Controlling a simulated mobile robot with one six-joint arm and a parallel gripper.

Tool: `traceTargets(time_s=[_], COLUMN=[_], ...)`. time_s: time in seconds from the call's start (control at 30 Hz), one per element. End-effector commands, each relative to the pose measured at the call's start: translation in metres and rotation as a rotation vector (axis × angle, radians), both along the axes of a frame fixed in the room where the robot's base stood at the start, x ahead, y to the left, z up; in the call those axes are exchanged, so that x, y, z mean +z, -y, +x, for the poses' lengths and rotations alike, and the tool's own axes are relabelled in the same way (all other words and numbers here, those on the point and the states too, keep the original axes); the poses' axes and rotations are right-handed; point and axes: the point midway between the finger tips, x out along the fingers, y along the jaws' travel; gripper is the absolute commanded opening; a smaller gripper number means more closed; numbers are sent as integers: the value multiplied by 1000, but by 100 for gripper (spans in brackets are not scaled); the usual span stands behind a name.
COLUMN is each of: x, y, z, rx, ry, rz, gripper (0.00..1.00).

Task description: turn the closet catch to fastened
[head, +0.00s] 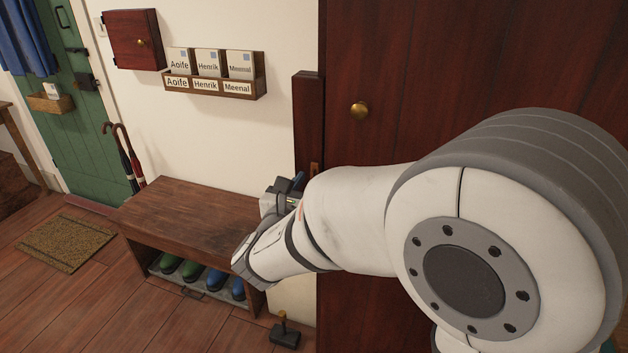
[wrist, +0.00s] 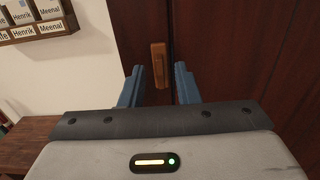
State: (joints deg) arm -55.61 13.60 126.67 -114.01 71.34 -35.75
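The closet catch (wrist: 158,64) is a small light-brown wooden bar. In the wrist view it stands nearly upright on the dark red frame beside the seam of the closet door (wrist: 230,50). In the head view only a bit of the catch (head: 315,168) shows above my arm. My gripper (wrist: 158,85) is open, with its blue fingers apart. The catch appears between and beyond the fingertips; I cannot tell how far off it is, and no contact shows. In the head view my gripper (head: 296,183) is mostly hidden by my wrist.
A brass knob (head: 360,111) is on the closet door. A wooden bench (head: 195,215) with boots under it stands left of my arm. A name-card rack (head: 215,90) and small red cabinet (head: 131,40) hang on the wall.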

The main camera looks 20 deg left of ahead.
Motion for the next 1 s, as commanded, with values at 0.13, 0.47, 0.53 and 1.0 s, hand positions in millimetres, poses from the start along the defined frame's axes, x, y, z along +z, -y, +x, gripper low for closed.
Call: traceTargets(time_s=[0.13, 0.47, 0.53, 1.0], x=[0, 0, 0, -1], y=[1, 1, 1, 3], z=[4, 4, 4, 4], rx=[-1, -1, -1, -4], ry=[0, 0, 0, 1], rz=[0, 0, 0, 7], gripper=[29, 16, 10, 0])
